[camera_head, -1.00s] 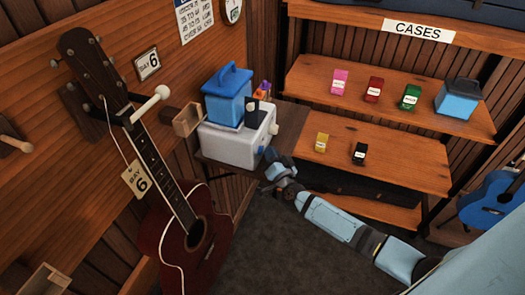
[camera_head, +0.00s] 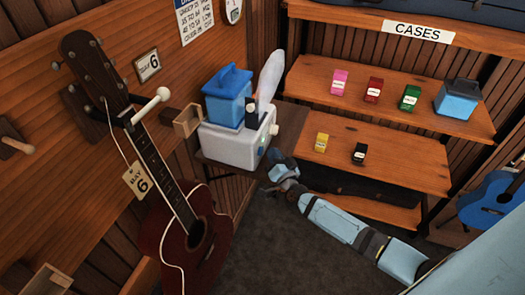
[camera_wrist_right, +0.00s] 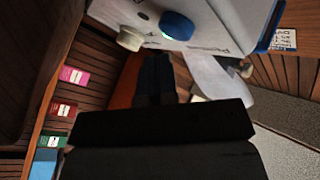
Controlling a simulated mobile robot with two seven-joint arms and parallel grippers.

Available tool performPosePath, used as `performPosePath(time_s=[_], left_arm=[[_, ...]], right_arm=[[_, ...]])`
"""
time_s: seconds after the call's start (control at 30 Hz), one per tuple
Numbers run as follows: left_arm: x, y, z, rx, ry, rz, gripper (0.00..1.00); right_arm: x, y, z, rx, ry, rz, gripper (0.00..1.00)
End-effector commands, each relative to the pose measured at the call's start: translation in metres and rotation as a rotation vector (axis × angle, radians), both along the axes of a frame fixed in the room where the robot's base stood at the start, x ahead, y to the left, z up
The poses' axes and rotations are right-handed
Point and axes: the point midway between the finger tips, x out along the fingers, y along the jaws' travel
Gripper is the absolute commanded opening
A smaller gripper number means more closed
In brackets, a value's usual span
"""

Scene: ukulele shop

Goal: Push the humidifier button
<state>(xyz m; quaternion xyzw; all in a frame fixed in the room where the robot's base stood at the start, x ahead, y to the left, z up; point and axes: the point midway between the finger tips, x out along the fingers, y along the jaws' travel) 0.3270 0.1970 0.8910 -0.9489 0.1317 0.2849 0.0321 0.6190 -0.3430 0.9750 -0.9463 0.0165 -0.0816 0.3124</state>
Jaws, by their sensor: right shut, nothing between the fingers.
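The humidifier (camera_head: 228,146) is a white box with a blue tank (camera_head: 228,95) on top, standing on a small wooden stand. A white mist plume (camera_head: 269,76) rises from its dark nozzle (camera_head: 251,112). In the right wrist view the blue button (camera_wrist_right: 176,25) and white knob (camera_wrist_right: 130,39) show at the top. My right gripper (camera_wrist_right: 155,62) is shut and empty, just short of the button with a small visible gap. My left gripper is out of view.
A dark red ukulele (camera_head: 195,235) hangs on the left wall, with wooden pegs near it. Shelves (camera_head: 410,168) with small coloured boxes and a blue case (camera_head: 457,103) stand at the right. A blue ukulele (camera_head: 492,205) is at far right. The floor between is clear.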

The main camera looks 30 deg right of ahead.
Motion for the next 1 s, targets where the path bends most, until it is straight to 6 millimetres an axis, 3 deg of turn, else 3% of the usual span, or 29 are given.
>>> performPosePath(time_s=[0.4, 1.0], left_arm=[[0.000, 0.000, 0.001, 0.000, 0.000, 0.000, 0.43], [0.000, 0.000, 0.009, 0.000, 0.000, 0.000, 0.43]], right_arm=[[-0.005, -0.004, 0.000, -0.001, 0.001, -0.001, 0.00], [-0.046, -0.040, 0.000, -0.001, 0.001, 0.000, 0.00]])
